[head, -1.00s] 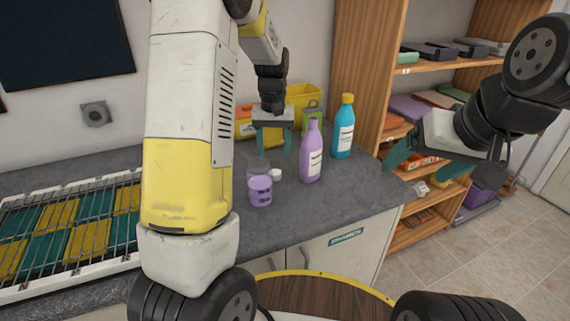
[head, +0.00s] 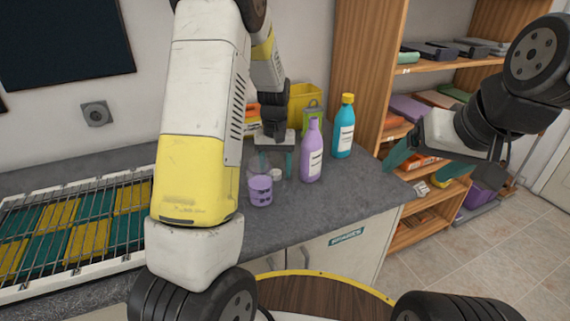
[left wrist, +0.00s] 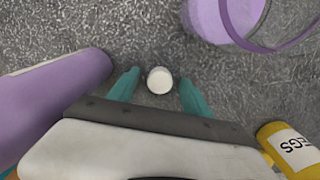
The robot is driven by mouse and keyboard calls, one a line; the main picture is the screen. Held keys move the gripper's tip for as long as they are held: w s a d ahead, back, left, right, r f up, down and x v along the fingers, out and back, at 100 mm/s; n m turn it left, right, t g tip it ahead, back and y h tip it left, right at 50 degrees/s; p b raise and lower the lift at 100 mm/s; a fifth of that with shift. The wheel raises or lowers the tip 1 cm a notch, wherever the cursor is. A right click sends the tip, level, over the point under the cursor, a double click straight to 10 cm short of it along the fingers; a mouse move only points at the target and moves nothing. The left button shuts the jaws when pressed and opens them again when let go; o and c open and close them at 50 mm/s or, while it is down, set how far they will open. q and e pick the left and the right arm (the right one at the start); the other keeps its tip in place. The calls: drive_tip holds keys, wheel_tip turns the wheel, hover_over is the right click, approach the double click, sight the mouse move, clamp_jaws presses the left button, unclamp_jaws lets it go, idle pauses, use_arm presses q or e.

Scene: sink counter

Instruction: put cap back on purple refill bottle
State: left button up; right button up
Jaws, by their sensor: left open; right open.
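The purple refill bottle (head: 311,153) stands upright on the grey counter, with no cap showing on its neck. In the left wrist view the bottle (left wrist: 60,82) is at the left. A small white cap (head: 277,174) lies on the counter left of the bottle. In the left wrist view the cap (left wrist: 160,80) sits between the fingertips. My left gripper (head: 274,176) points down over the cap, open; its fingers (left wrist: 159,88) are on both sides of the cap, with gaps. My right gripper (head: 420,172) is open and empty at the right, beyond the counter's edge.
A teal bottle with a yellow cap (head: 343,130) stands behind right. A yellow container (head: 306,97) is at the back. A rack of sponges (head: 75,232) is at the left. The front right counter is clear.

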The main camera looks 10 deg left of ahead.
sight(276, 172)
use_arm(q)
clamp_jaws()
idle(0.3)
wheel_tip(276, 172, up, 10)
idle(0.5)
